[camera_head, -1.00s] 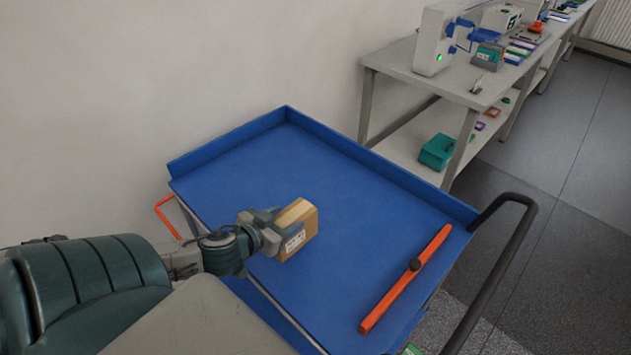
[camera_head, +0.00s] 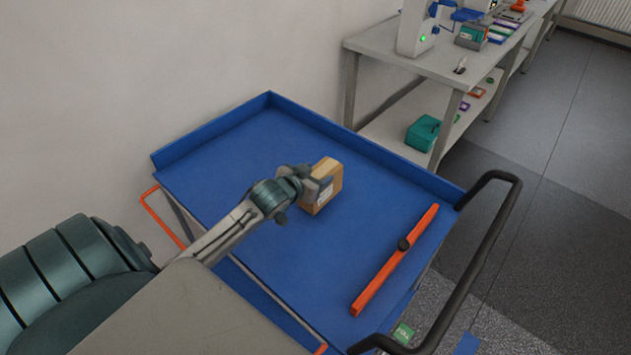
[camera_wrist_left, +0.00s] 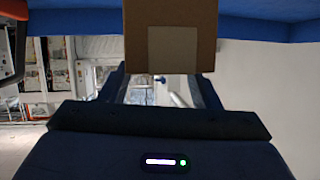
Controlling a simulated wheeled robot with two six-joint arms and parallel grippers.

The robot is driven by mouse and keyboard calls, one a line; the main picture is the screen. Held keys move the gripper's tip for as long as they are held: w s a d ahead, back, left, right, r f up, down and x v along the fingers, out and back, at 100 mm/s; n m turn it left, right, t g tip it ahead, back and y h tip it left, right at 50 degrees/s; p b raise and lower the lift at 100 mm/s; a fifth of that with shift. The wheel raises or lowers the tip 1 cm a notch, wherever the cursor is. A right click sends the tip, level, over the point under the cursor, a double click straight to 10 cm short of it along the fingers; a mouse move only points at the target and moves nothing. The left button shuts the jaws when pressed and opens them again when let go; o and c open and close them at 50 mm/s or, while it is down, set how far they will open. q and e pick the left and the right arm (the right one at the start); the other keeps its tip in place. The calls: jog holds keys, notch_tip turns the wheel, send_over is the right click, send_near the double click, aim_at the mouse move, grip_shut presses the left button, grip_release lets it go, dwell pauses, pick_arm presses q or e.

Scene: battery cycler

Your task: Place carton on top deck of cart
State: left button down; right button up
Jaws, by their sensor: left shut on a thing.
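A small brown carton (camera_head: 326,187) with a pale label is over the middle of the cart's blue top deck (camera_head: 235,150). My left gripper (camera_head: 310,184) is shut on the carton's left side. I cannot tell whether the carton touches the deck or hangs just above it. In the left wrist view the carton (camera_wrist_left: 170,28) fills the top middle, between the finger ends, with the blue deck (camera_wrist_left: 75,22) behind it. My right gripper is not in view.
An orange bar with a black knob (camera_head: 395,262) lies along the deck's right part. A raised blue rim runs along the back edges. A black handle (camera_head: 490,250) stands at the right. A grey workbench (camera_head: 375,48) with equipment is behind. The deck's back left is clear.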

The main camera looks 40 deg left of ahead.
pick_arm(q)
jog(key=shift+w+f+p, duration=0.1)
jog(key=shift+f+p, duration=0.45)
jog(key=shift+f, duration=1.15)
jog(key=shift+c, duration=2.3)
grip_release()
jog(key=b+v, duration=0.1)
jog(key=v, duration=1.1)
jog(key=shift+f, duration=0.1)
